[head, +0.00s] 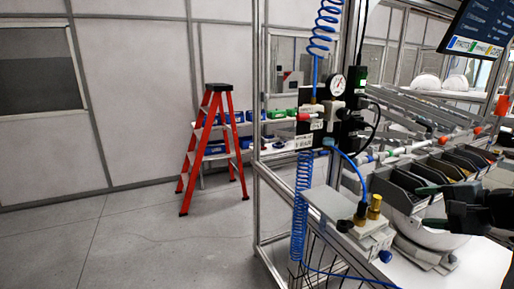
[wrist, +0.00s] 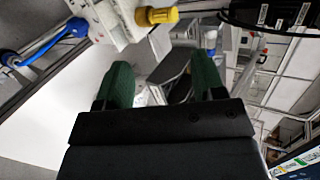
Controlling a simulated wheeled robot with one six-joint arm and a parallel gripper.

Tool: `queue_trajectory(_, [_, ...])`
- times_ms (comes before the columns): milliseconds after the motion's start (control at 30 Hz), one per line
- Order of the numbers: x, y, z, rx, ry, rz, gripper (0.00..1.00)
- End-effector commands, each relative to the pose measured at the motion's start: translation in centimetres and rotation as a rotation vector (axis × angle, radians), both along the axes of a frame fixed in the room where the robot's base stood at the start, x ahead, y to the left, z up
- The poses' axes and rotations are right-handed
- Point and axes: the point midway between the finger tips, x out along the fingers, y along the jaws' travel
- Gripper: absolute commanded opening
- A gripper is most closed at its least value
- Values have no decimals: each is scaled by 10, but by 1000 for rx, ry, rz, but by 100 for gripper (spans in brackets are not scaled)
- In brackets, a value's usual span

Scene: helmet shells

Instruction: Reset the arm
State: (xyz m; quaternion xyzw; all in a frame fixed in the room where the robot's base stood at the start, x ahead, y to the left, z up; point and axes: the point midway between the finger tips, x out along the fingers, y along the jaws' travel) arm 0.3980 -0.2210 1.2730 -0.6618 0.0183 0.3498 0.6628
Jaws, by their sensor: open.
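My gripper (head: 430,206) is at the right edge of the head view, with its dark body cut off by the frame. Its green fingers stand apart in front of the small parts bins, over the white workbench. In the wrist view my gripper (wrist: 162,82) shows both green fingers spread, with nothing held between them. A white rounded shell (head: 428,238) sits below and behind the gripper and is partly hidden by it.
A grey fixture (head: 345,215) with a brass-yellow knob (head: 375,203) stands left of the gripper. Dark bins (head: 408,183) line the bench behind it. Blue coiled hoses and a gauge (head: 337,85) hang on the frame. A red stepladder (head: 213,140) stands on open floor at left.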

Motion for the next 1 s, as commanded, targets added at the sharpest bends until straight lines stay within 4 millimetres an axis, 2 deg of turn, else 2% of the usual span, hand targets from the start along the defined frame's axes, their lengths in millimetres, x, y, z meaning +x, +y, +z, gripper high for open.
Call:
queue_trajectory(133, [-12, 41, -70, -229, 219, 67, 63])
queue_trajectory(200, [-25, 68, -106, -403, 318, 154, 63])
queue_trajectory(300, [-49, 105, -147, -688, 395, 333, 63])
queue_trajectory(400, [-69, 136, -171, -917, 394, 511, 63])
queue_trajectory(567, [-90, 177, -188, -1120, 322, 727, 63])
queue_trajectory(700, [-95, 205, -184, -1162, 239, 812, 63])
queue_trajectory(833, [-94, 217, -180, -1179, 196, 848, 63])
queue_trajectory(1000, [-94, 220, -179, -1181, 187, 861, 63])
